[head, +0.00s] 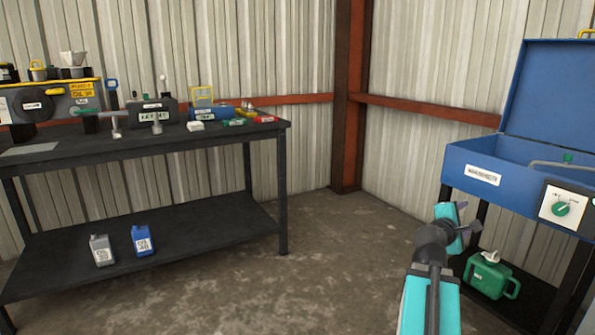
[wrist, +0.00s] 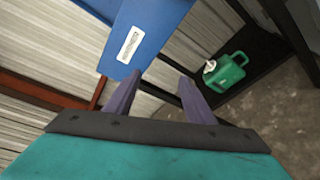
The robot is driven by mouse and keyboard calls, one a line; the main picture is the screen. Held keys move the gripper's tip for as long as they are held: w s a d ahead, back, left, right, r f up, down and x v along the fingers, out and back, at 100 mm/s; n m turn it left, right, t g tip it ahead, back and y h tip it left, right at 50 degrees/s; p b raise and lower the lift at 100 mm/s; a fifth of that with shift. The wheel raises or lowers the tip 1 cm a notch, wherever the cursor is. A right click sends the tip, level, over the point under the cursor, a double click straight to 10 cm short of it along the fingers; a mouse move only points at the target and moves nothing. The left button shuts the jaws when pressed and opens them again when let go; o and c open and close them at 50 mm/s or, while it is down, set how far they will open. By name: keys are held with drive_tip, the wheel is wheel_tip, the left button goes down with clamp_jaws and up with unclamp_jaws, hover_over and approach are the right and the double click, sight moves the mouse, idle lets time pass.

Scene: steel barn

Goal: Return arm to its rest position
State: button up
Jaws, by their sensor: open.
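My arm shows at the lower right of the head view, with teal links and a dark joint. My gripper (head: 467,216) is at its end, in front of the blue washer's legs and below its basin. In the wrist view my gripper (wrist: 160,80) has its two purple-grey fingers apart, with nothing between them. The wrist view is tilted.
The blue parts washer (head: 515,190), lid up, stands at right. A green jug (head: 490,277) sits on its lower shelf, also in the wrist view (wrist: 226,72). A black workbench (head: 150,147) with tools and bottles stands at left. The concrete floor (head: 330,255) between them is clear.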

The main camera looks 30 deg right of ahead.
drive_tip(key=w+a+f+n+t+y+p, duration=0.2)
drive_tip(key=w+a+f+n+y+p, duration=0.15)
drive_tip(key=w+a+f+p, duration=0.7)
drive_tip(key=w+a+f+g+y+p, duration=0.1)
drive_tip(key=w+a+f+y+p, duration=0.15)
drive_tip(key=a+f, duration=0.7)
drive_tip(key=w+a+f+g+y+p, duration=0.15)
drive_tip(key=a+f+y+p, duration=0.35)
drive_tip(key=a, duration=0.8)
drive_tip(key=s+a+f+m+g+y+p, duration=0.1)
drive_tip(key=s+a+f+g+p, duration=0.15)
drive_tip(key=s+a+f, duration=0.45)
drive_tip(key=s+a+f+m+g+p, duration=0.1)
drive_tip(key=s+a+f+p, duration=0.35)
drive_tip(key=a, duration=0.55)
drive_tip(key=s+a+f+m+g+y, duration=0.1)
drive_tip(key=s+a+m+g, duration=0.1)
drive_tip(key=s, duration=0.4)
drive_tip(key=s+a+f+m+g+y+p, duration=0.1)
drive_tip(key=s+a+m+g, duration=0.1)
drive_tip(key=s+a+m, duration=0.2)
drive_tip(key=s+a+f+m+g+y, duration=0.1)
drive_tip(key=s+a+m, duration=0.2)
drive_tip(key=s, duration=0.6)
drive_tip(key=shift+s+a+m+g+y+p, duration=0.2)
drive_tip(key=shift+a+m+g+y+p, duration=0.15)
drive_tip(key=shift+a, duration=0.7)
